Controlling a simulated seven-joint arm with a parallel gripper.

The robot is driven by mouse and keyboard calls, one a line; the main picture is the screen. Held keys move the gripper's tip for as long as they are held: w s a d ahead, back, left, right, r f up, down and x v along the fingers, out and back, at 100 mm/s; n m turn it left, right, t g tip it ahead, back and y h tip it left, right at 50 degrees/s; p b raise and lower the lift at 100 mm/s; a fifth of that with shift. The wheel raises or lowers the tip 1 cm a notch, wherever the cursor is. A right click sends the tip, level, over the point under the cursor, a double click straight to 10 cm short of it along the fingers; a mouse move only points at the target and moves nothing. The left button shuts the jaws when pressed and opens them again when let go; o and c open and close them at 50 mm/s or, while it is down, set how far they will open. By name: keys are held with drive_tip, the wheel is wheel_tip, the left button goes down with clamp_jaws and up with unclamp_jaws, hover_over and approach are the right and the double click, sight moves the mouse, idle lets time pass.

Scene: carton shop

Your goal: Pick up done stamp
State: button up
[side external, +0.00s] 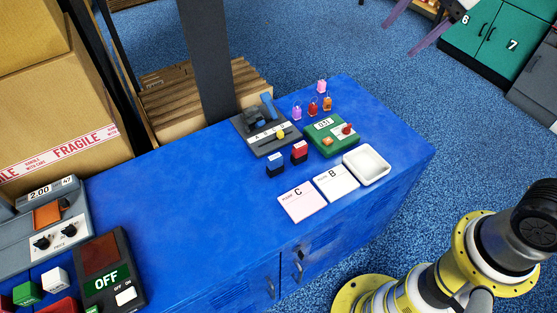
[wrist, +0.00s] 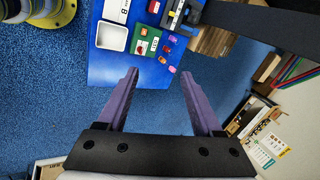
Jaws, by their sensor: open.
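Two small block stamps stand on the blue cabinet top in the side external view: one with a dark blue top (side external: 276,170) and one with a red top (side external: 299,152). Both have dark lower parts, and their labels are too small to read, so I cannot tell which is the done stamp. My gripper (side external: 401,37) shows at the top right of that view, beyond the cabinet, with its purple fingers apart. The red-topped stamp seems to show near that view's top.
Near the stamps are a green counter device (side external: 332,133), a white tray (side external: 367,165), cards C (side external: 302,202) and B (side external: 336,183), a grey lever device (side external: 262,137) and several small coloured tags (side external: 313,107). A dark post (side external: 208,60) rises behind. The cabinet's middle (side external: 190,200) is clear.

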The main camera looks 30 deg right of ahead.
drive_tip(key=w+a+f+m+g, duration=0.25)
drive_tip(key=w+a+f, duration=0.35)
drive_tip(key=w, duration=0.4)
drive_tip(key=g, duration=0.3)
hover_over(275, 164)
drive_tip(key=shift+m+h, duration=0.25)
drive_tip(key=shift+h, duration=0.05)
drive_tip(key=f, duration=2.1)
drive_tip(key=shift+w+d+f, duration=0.3)
drive_tip(key=shift+w, duration=0.05)
wheel_tip(275, 164, down, 7)
drive_tip(key=shift+r, duration=0.1)
drive_tip(key=shift+w+f, duration=0.15)
drive_tip(key=shift+f, duration=1.45)
drive_tip(key=shift+w+f, duration=0.1)
drive_tip(key=shift+f, duration=1.5)
clamp_jaws()
